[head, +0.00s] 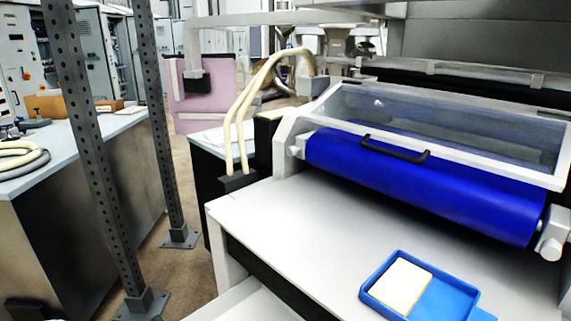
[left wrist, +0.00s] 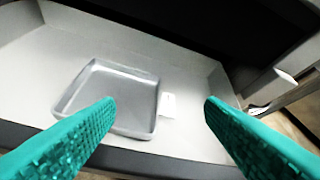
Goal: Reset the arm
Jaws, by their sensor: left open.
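My left gripper (left wrist: 160,125) shows in the left wrist view as two teal textured fingers, spread wide apart with nothing between them. Beyond the fingers, a grey shallow tray (left wrist: 140,98) lies on a pale surface with raised walls. The left fingertip overlaps the tray's near left side in the picture; I cannot tell whether they touch. Neither of my grippers shows in the head view. There, the roller sheeter has a blue roller (head: 420,185) under a clear cover (head: 450,125) with a black handle (head: 395,149).
A blue tray (head: 447,296) holding a pale block (head: 400,285) sits on the white machine table (head: 300,225). Perforated metal posts (head: 85,150) stand at the left, near a workbench (head: 100,145). Pale hoses (head: 245,110) arch beside the machine. The table left of the blue tray is clear.

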